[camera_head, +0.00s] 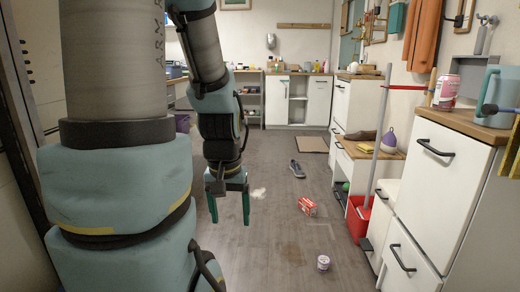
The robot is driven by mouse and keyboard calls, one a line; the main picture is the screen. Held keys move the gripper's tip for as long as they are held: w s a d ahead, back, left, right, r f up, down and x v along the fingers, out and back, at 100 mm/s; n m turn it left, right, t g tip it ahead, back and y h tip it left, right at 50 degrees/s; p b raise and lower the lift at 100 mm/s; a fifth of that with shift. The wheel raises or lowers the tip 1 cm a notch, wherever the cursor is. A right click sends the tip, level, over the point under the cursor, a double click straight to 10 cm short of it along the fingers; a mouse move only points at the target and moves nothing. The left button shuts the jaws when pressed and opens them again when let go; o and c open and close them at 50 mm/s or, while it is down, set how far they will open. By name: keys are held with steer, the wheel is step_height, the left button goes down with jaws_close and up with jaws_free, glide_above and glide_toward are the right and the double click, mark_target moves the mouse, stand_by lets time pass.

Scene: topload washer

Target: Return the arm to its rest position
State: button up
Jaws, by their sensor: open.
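My arm hangs down in front of the camera, left of the picture's middle. My gripper (229,207) is at its lower end, with two green fingers pointing down and apart. It is open, and no object shows between the fingers. It hangs above the grey floor, clear of the furniture. My arm and column hide much of the left side of the room.
Loose on the floor (265,240) lie a shoe (297,169), a red box (308,206), a small can (323,262) and a white patch (258,193). A red bucket (358,220) and white cabinets (430,195) line the right. White cabinets (298,100) stand at the back.

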step_height(320, 180, up, 24)
steer(key=p, duration=2.2)
